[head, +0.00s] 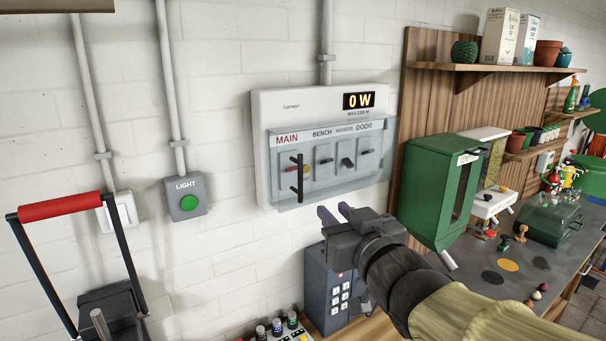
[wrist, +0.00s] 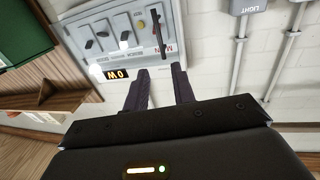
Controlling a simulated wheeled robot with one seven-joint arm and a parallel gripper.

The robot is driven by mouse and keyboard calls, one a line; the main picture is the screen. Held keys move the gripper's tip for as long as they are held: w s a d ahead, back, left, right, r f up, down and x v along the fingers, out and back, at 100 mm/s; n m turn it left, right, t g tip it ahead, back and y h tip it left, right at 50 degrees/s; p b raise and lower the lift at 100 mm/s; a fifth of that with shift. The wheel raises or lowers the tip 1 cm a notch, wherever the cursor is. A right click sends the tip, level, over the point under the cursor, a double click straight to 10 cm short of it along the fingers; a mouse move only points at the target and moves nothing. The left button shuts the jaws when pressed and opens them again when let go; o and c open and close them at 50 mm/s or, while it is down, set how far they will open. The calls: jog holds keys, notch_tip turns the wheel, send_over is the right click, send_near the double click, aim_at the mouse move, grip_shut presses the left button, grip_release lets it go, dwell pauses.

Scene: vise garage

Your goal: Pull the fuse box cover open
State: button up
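The white fuse box (head: 270,105) is on the brick wall, its display reading "0 W". A clear cover (head: 338,186) lies over its row of switches and looks shut. A black upright bar handle (head: 297,178) stands at the cover's left side. My gripper (head: 335,213) is open and empty, just below and right of the handle, apart from it. In the wrist view the fuse box (wrist: 190,62) appears upside down. There the handle (wrist: 160,34) lies beyond the gap between my two fingers (wrist: 160,88), and nothing is between them.
A green dispenser (head: 438,190) stands right of the fuse box, above a cluttered bench. A grey keypad box (head: 322,287) is below my gripper. A light switch (head: 187,200) with a green button is on the wall at left.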

aim_at(302, 178)
jog(key=p+x, duration=0.6)
jog(key=x, duration=1.1)
jog(key=shift+w+a, duration=0.1)
jog(key=shift+w, duration=0.05)
grip_shut()
